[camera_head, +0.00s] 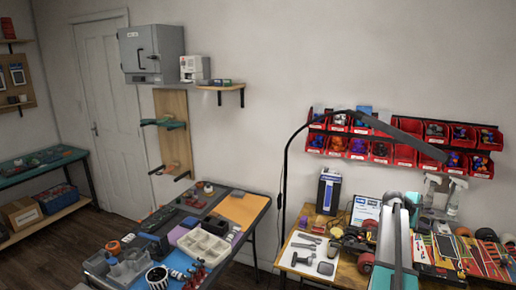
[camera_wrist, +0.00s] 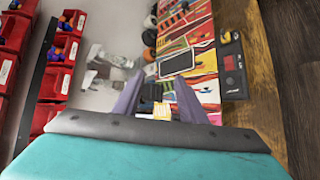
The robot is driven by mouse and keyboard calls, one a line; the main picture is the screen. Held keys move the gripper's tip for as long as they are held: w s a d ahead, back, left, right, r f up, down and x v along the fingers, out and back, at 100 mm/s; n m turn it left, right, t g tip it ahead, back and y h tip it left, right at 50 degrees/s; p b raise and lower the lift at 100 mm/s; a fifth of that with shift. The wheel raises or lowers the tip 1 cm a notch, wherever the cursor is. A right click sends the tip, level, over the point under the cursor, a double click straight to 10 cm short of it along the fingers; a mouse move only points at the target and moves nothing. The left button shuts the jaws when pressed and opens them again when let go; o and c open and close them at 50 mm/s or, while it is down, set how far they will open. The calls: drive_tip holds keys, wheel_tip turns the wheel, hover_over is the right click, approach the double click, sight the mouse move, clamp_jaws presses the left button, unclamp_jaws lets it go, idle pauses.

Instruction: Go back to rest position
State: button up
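In the wrist view my gripper (camera_wrist: 157,88) has two grey-purple fingers spread apart, with a clear gap between them. Nothing is held between the fingertips. Below and beyond the fingers lies the workbench with a colourful board panel (camera_wrist: 188,45) and a small dark-screened device (camera_wrist: 177,63). A small yellow and white item shows in the gap near the finger bases; it appears to lie on the bench below. In the head view my grey and teal arm reaches over the right workbench (camera_head: 345,277); the fingers cannot be made out there.
Red parts bins (camera_head: 381,152) hang on the wall behind the right bench; they also show in the wrist view (camera_wrist: 54,83). Spray bottles (camera_head: 453,198) stand at the bench's back. A black lamp (camera_head: 285,165) stands between the benches. The left table (camera_head: 240,212) holds trays and parts.

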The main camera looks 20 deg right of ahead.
drive_tip(key=w+a+f+m+t+y, duration=0.1)
drive_tip(key=w+a+f+y, duration=0.15)
drive_tip(key=a+f, duration=0.65)
drive_tip(key=w+a+f+y, duration=0.1)
drive_tip(key=w+a+f, duration=0.3)
drive_tip(key=a, duration=1)
drive_tip(key=w+a+f+m+t+y, duration=0.1)
drive_tip(key=w+a+f+y, duration=0.15)
drive_tip(key=a+f, duration=0.65)
drive_tip(key=s+a+f+m+y, duration=0.1)
drive_tip(key=s+a+f+y, duration=0.2)
drive_tip(key=a, duration=1.1)
drive_tip(key=s+a+f+m+g+y, duration=0.1)
drive_tip(key=s+a+f, duration=0.25)
drive_tip(key=a, duration=0.95)
drive_tip(key=s+a+f+m+y, duration=0.15)
drive_tip(key=s+a, duration=0.25)
drive_tip(key=a, duration=1)
drive_tip(key=s+f+g+b, duration=0.6)
drive_tip(key=s+f+b, duration=0.4)
drive_tip(key=s+f, duration=1.6)
wheel_tip(320, 180, down, 3)
drive_tip(key=shift+s+a+f+n, duration=0.1)
drive_tip(key=shift+s+a+n, duration=0.1)
drive_tip(key=shift+s+n, duration=0.25)
